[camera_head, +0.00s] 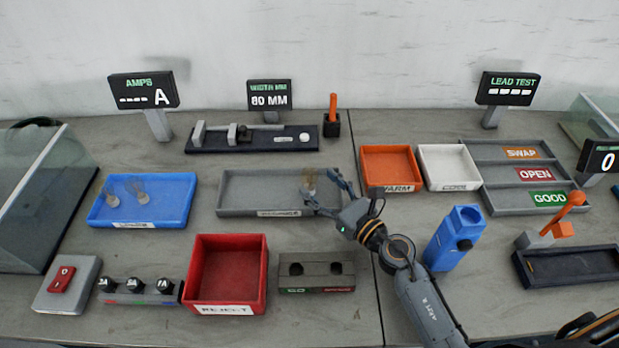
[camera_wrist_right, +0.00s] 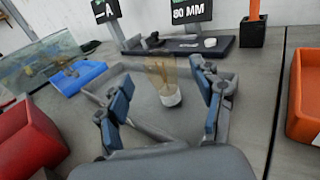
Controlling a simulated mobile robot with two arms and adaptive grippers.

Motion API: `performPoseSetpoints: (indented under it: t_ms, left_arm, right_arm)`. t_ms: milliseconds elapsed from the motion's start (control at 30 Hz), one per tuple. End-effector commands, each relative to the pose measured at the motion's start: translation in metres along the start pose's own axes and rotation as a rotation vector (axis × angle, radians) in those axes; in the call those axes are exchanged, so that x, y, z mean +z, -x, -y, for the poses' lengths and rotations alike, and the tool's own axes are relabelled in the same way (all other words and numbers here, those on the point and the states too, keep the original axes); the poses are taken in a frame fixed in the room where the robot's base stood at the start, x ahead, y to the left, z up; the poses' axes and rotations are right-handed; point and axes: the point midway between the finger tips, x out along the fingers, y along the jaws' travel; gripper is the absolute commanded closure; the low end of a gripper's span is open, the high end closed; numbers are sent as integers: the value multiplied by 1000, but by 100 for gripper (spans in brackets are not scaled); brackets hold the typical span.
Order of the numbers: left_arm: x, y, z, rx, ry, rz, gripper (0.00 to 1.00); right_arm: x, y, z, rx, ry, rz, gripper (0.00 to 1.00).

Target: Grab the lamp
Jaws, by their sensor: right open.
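A lamp with a clear amber bulb and a pale base (camera_head: 310,176) stands in the grey tray (camera_head: 240,190), near its right end. In the right wrist view the lamp (camera_wrist_right: 168,96) shows between the two fingers. My right gripper (camera_head: 320,182) is open and reaches over the right end of the grey tray, its fingers spread around the lamp. In the wrist view a gap shows between the lamp and each finger; whether either touches it is hard to tell. Two more lamps (camera_head: 138,190) are in the blue tray (camera_head: 170,215) at the left. My left gripper is out of view.
A red reject bin (camera_head: 228,308) and a grey two-hole block (camera_head: 318,272) stand in front of the grey tray. Orange (camera_head: 388,163) and white (camera_head: 450,168) bins stand to the right. A width gauge (camera_head: 250,140) lies behind. A blue holder (camera_head: 455,240) stands right of my arm.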

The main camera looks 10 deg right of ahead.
Motion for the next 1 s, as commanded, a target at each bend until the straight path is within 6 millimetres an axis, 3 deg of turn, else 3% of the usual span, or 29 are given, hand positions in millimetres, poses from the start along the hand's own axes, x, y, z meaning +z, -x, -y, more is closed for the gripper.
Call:
performPoseSetpoints:
  t_ms: [167, 433, 700, 1000]
  left_arm:
    - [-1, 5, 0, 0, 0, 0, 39]
    - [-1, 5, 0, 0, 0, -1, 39]
    - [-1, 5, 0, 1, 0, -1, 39]
    - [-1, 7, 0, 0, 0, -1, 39]
  right_arm:
    - [1, -23, 0, -2, 0, 0, 33]
    - [0, -26, 0, -1, 1, -1, 33]
    - [0, -26, 0, -1, 1, -1, 85]
    - [3, -26, 0, -1, 2, -1, 85]
